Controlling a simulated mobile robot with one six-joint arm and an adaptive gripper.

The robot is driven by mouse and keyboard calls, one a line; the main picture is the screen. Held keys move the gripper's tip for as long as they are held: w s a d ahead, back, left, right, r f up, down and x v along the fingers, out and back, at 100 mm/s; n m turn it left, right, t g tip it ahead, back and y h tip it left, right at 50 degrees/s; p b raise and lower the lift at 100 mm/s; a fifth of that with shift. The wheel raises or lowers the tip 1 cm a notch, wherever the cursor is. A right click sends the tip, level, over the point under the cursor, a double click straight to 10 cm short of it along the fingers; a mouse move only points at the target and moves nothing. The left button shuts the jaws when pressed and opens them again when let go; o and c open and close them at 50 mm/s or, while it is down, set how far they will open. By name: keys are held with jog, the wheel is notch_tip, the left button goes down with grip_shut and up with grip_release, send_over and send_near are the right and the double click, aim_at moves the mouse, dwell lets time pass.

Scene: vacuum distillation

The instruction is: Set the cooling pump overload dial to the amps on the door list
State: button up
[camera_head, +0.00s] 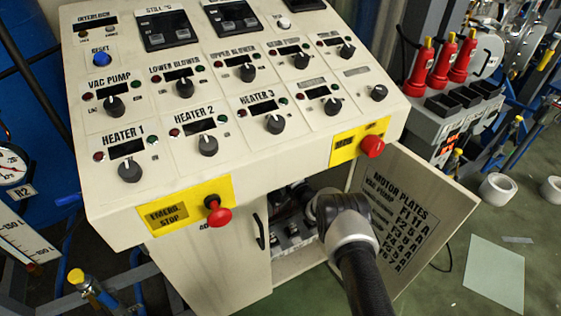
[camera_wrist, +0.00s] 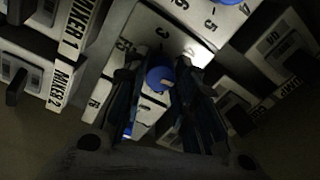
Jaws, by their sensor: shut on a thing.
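The cooling pump overload dial appears to be the small blue knob (camera_wrist: 158,78) in the wrist view, on a pale module face with numbers around it. My gripper (camera_wrist: 160,84) is shut on the blue knob, one dark finger on each side. The knob's pointer and exact setting cannot be made out. The door list (camera_head: 400,215), headed "MOTOR PLATES" and "VAC PUMP", is on the inner face of the open cabinet door at the right in the head view. My arm hides part of the list, and most lines are too small to read surely.
The control console (camera_head: 230,115) with several knobs stands above the open cabinet. A red emergency stop (camera_head: 218,214) and another red button (camera_head: 372,146) project from its front. Modules labelled "MIXER 1" (camera_wrist: 75,30) and "MIXER 2" (camera_wrist: 60,83) flank my gripper at the left.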

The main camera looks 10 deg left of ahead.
jog(key=shift+m, duration=0.7)
jog(key=o, duration=1.1)
jog(key=shift+c, duration=0.2)
jog(key=v, duration=1.2)
